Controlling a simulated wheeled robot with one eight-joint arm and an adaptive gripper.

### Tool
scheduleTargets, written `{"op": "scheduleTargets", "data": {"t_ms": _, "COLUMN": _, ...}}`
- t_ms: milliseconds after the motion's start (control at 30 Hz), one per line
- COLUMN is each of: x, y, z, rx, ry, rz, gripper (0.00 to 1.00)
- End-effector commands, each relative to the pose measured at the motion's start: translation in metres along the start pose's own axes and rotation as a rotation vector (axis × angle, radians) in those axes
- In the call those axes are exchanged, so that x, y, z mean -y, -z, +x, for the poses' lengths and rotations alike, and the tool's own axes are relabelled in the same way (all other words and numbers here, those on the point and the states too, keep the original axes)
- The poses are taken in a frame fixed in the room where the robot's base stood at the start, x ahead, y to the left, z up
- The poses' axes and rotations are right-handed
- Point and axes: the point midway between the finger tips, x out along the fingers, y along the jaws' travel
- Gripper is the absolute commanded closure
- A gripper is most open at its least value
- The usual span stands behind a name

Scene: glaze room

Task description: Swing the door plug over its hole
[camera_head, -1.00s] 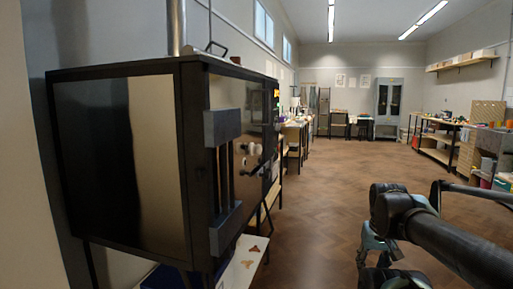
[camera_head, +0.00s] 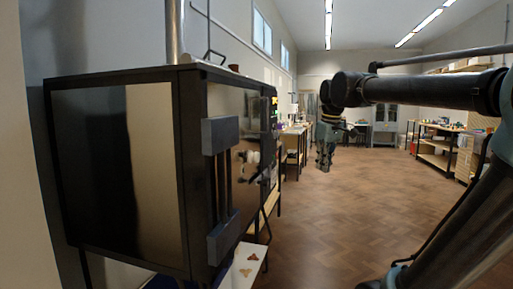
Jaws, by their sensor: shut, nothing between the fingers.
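The black kiln (camera_head: 120,170) stands at the left, with its front turned to the right and seen at a steep slant. On that front is the door with grey hinge blocks (camera_head: 221,134) at its near edge. A small pale plug-like part (camera_head: 250,157) shows on the door's face. I cannot tell it from its hole at this size, nor whether it covers it. My gripper (camera_head: 323,167) hangs down from the arm's end, to the right of the door and clear of it. It is shut and empty.
A white board with brown trefoil shapes (camera_head: 247,262) lies low below the door. Workbenches (camera_head: 295,145) run along the left wall beyond the kiln. Shelving (camera_head: 435,150) stands at the right. The wooden floor (camera_head: 350,215) between is open.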

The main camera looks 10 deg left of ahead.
Motion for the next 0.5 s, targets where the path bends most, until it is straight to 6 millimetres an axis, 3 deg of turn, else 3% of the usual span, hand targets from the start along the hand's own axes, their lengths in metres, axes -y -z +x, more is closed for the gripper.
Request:
{"op": "scheduleTargets", "data": {"t_ms": 100, "x": 0.007, "y": 0.04, "z": -0.025, "rx": -0.006, "ry": 0.012, "rz": -0.1, "gripper": 1.0}}
{"op": "scheduleTargets", "data": {"t_ms": 500, "x": 0.047, "y": 0.159, "z": -0.096, "rx": -0.03, "ry": 0.049, "rz": -0.424, "gripper": 1.0}}
